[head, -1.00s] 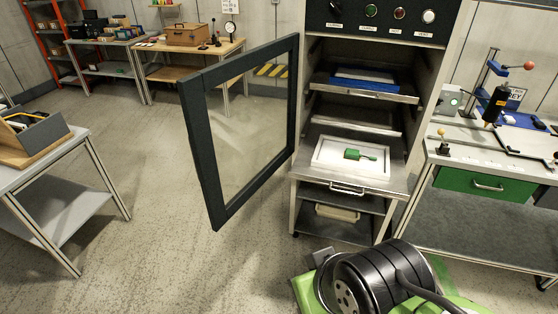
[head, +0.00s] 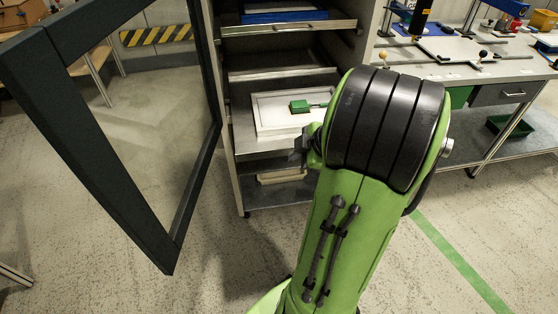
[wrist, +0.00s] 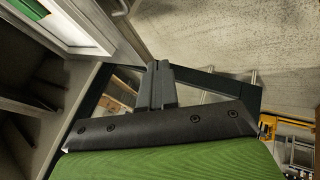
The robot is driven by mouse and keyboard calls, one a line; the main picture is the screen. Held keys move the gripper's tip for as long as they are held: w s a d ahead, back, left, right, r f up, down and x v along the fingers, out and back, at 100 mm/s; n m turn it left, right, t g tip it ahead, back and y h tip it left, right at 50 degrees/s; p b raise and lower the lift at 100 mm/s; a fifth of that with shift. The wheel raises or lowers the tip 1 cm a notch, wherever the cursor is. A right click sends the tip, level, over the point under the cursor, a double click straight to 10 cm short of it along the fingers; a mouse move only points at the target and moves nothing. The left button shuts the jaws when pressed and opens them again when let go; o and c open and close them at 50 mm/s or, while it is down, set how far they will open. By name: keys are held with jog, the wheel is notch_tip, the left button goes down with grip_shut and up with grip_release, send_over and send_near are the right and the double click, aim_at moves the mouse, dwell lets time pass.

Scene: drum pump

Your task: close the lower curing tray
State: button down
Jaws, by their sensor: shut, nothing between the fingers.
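The lower curing tray (head: 243,133) is slid out of the cabinet. It carries a white panel (head: 270,116) with a green object (head: 299,106) on it. My arm hides the tray's right part and its handle in the head view. In the wrist view the tray's edge (wrist: 101,50) is at the upper left. My gripper (wrist: 160,72) is shut and empty, just in front of and beside the tray; I cannot tell whether it touches it. In the head view the gripper is mostly hidden behind my arm.
The cabinet's glass door (head: 172,225) stands open to the left of the tray. An upper tray (head: 290,28) with a blue item is above. A lower shelf (head: 262,196) holds a pale box. A workbench (head: 470,72) stands on the right. The floor in front is clear.

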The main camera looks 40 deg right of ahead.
aim_at(276, 155)
jog(key=w+f, duration=0.2)
jog(key=w, duration=0.1)
jog(key=w+d+f+b, duration=0.1)
jog(key=w+f, duration=0.2)
jog(key=w+f+b, duration=0.1)
jog(key=w+f, duration=0.1)
jog(key=w, duration=0.1)
jog(key=shift+w+d+f, duration=0.1)
jog(key=shift+d+f, duration=0.1)
jog(key=shift+d, duration=0.1)
